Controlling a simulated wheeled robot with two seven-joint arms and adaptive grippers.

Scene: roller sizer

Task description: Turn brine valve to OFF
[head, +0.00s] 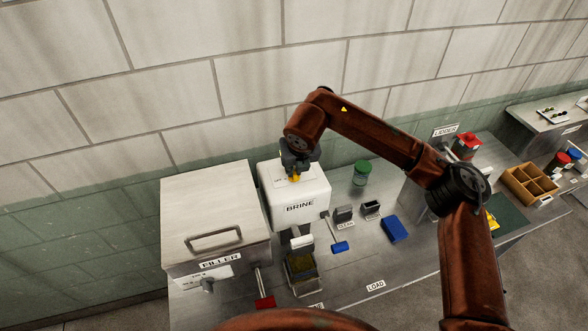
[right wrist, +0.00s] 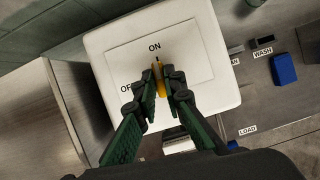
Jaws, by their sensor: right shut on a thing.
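The white brine box (head: 297,208) stands on the steel bench, labelled BRINE on its front. In the right wrist view its top plate (right wrist: 190,48) carries the words ON and OFF. The yellow brine valve knob (right wrist: 160,82) sits in the middle of that plate, and its dark mark points up toward ON. My right gripper (right wrist: 165,90) is shut on the knob from both sides, and its fingers hide part of it. In the head view my right gripper (head: 297,172) is over the box top, with a bit of yellow at its tips. My left gripper is not in view.
The filler box (head: 215,215) stands close on the left with a handle on its lid. A green jar (head: 361,172), a blue block (head: 395,229) and small dark bins (head: 343,214) are to the right. A wooden divided tray (head: 528,185) is farther right. A tiled wall is behind.

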